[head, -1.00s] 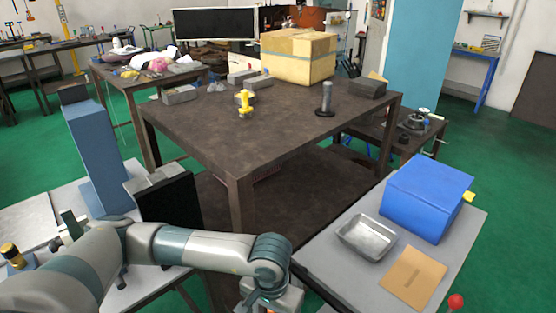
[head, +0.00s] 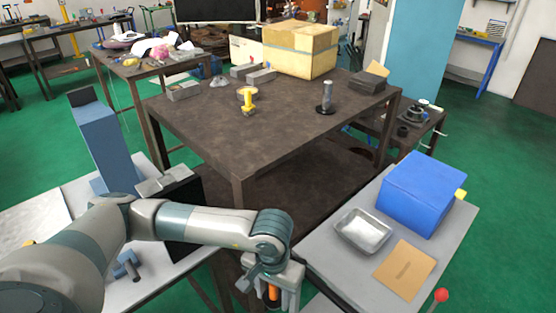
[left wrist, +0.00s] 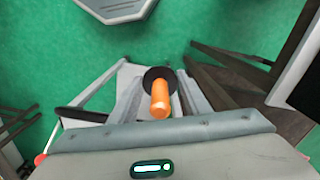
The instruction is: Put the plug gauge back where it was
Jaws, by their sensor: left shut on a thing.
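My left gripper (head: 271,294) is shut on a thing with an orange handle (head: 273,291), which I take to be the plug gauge. In the left wrist view the orange handle (left wrist: 160,98) sits between the fingers, with a black round part (left wrist: 158,76) at its far end. The gripper hangs near the left edge of the grey side bench, apart from the tray. The lower part of the held thing is cut off in the head view. My right gripper is not in view.
A red knob (head: 441,295) stands in front. The dark table (head: 215,125) holds a yellow piece (head: 248,100) and a grey post (head: 326,97).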

